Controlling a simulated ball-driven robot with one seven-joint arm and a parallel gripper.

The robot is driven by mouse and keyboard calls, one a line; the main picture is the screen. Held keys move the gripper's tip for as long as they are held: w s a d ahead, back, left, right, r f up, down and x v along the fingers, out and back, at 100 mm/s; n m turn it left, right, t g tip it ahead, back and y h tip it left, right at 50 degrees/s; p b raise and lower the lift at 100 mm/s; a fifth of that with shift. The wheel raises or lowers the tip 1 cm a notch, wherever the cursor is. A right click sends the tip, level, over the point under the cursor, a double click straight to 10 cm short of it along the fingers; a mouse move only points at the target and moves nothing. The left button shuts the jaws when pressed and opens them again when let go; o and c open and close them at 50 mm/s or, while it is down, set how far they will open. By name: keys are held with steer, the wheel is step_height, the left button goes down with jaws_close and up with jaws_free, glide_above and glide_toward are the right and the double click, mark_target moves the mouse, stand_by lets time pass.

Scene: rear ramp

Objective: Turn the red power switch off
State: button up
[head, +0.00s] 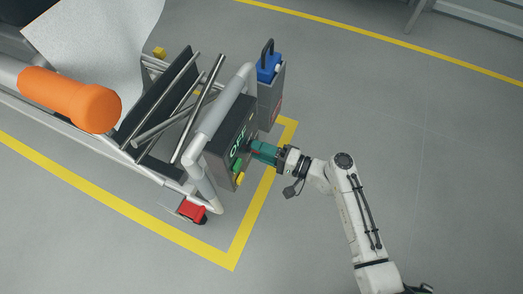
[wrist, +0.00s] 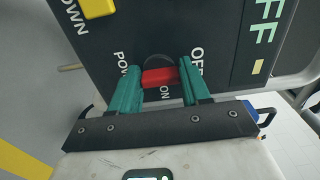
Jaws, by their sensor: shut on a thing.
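The red power switch (wrist: 160,76) sits on the front of a dark control panel (wrist: 225,50). In the wrist view its red handle lies roughly level between my two teal fingers, with "ON" printed below it and "OFF" to its upper right. My gripper (wrist: 161,68) is shut on the handle, one finger at each end. In the head view my gripper (head: 254,149) reaches the panel's right face from the right, and the switch is hidden there. Large pale green "OFF" lettering (head: 238,142) shows on the panel.
A yellow button (wrist: 99,8) marked "DOWN" is at the upper left in the wrist view. A grey box with a blue top (head: 268,68) stands beyond the panel. Metal rails and an orange cylinder (head: 70,99) lie left. Open grey floor is on the right.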

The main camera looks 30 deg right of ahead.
steer(key=o, duration=1.1)
steer(key=shift+c, duration=0.2)
steer(key=shift+s, duration=0.1)
steer(key=p+v, duration=0.2)
steer(key=v, duration=0.8)
steer(key=shift+s+d, duration=0.2)
steer(key=shift+s, duration=0.1)
